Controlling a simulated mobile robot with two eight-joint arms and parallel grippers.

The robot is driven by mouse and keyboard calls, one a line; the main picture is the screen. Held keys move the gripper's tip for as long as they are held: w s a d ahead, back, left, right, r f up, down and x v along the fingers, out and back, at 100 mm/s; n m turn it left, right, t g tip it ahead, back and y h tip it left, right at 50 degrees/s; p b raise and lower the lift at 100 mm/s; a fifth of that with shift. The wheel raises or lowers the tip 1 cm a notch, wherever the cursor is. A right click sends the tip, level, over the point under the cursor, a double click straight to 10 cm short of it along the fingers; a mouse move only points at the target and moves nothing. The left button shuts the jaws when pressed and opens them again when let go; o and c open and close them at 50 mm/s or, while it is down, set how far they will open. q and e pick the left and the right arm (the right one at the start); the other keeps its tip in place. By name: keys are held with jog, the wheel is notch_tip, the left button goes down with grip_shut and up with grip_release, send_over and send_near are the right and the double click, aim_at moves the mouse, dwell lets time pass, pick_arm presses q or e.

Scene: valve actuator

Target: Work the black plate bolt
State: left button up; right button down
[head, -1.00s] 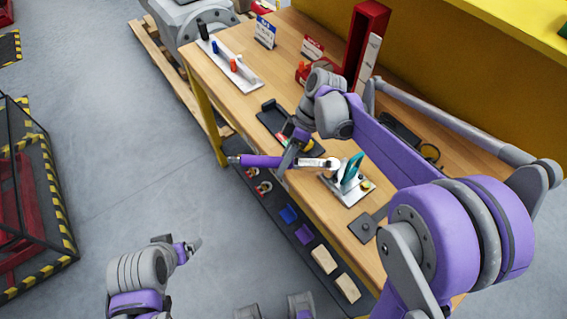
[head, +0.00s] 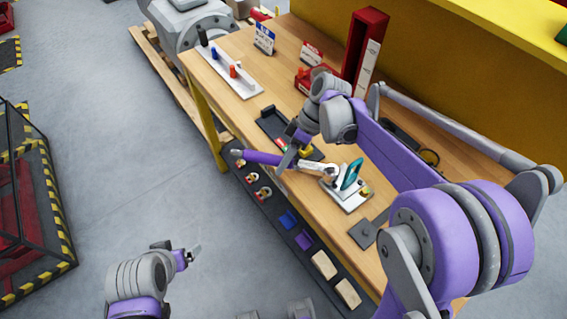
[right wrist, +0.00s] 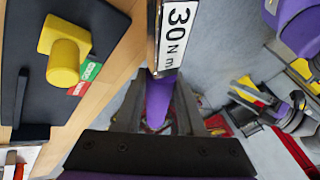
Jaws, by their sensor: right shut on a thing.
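My right gripper (head: 289,157) is shut on the purple handle of a torque wrench (head: 262,158). Its silver head reaches to the near edge of a silver plate (head: 352,203) that carries a teal part (head: 351,173); I cannot tell whether the head sits on a bolt. In the right wrist view the wrench's label (right wrist: 178,38) reads 30 N m. A dark plate (head: 273,122) with a yellow knob (right wrist: 66,62) lies beside the gripper. A black square plate (head: 363,234) lies nearer on the bench. No black plate bolt is clearly visible. My left gripper (head: 194,252) is away from the bench, its jaws unclear.
The wooden bench (head: 325,215) has a lower shelf (head: 262,210) with several small parts. A rack (head: 232,70) with coloured pieces, a red padlock station (head: 313,80) and a tall red box (head: 366,50) stand farther back.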

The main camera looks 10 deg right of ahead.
jog(key=shift+w+d, duration=0.15)
jog(key=shift+w, duration=0.05)
dwell(0.4)
jog(key=shift+w+d+m+t, duration=0.35)
jog(key=shift+w+m, duration=0.1)
jog(key=shift+m, duration=0.15)
jog(key=shift+w+d+m+t, duration=0.25)
jog(key=shift+w+m+t, duration=0.15)
jog(key=shift+m, duration=0.2)
jog(key=shift+w+d, duration=0.1)
jog(key=shift+w, duration=0.05)
jog(key=shift+w+d+m+t, duration=0.45)
jog(key=shift+w+d+m, duration=0.1)
jog(key=shift+m, duration=0.35)
jog(key=shift+w+d, duration=0.1)
jog(key=shift+w, duration=0.05)
pick_arm(q)
jog(key=shift+s+a, duration=0.1)
pick_arm(e)
jog(key=shift+w+d+r+m, duration=0.1)
jog(key=shift+d+m, duration=0.1)
jog(key=shift+m, duration=0.2)
